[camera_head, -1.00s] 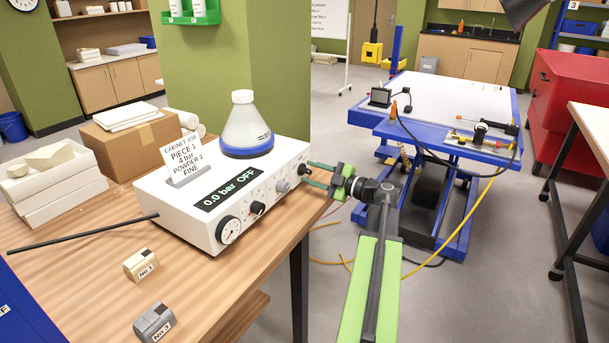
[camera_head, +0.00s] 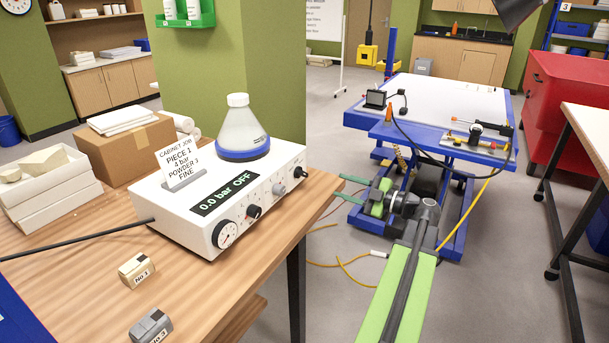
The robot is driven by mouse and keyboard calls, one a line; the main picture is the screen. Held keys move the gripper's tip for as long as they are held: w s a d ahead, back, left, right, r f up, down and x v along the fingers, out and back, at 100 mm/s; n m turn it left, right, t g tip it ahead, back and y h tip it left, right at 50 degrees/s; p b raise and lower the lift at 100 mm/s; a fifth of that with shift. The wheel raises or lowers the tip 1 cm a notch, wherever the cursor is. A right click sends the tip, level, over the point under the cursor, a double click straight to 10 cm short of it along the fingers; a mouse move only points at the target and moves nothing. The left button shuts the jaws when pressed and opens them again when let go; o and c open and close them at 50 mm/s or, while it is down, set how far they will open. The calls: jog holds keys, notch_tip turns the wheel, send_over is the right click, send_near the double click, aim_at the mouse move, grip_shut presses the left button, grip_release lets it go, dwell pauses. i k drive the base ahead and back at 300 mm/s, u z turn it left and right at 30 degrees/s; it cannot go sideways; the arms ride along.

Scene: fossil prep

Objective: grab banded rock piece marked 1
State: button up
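The rock piece marked "No 1" (camera_head: 133,267) is a small beige block with a white label and a dark patch on top. It lies on the wooden table in front of the white control box. My gripper (camera_head: 339,185) is to the right of the box, past the table's right edge. Its two green fingers point left and stand apart with nothing between them. The gripper is well to the right of the piece and not touching it.
A grey rock piece (camera_head: 151,327), its label seemingly "No 3", lies nearer the front. The white control box (camera_head: 190,232) carries a flask (camera_head: 239,130) and a job card (camera_head: 181,165). A black hose (camera_head: 75,241) crosses the table left of it. A blue lift table (camera_head: 425,131) stands behind my arm.

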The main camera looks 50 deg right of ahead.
aim_at(136, 269)
jog(key=k, duration=1)
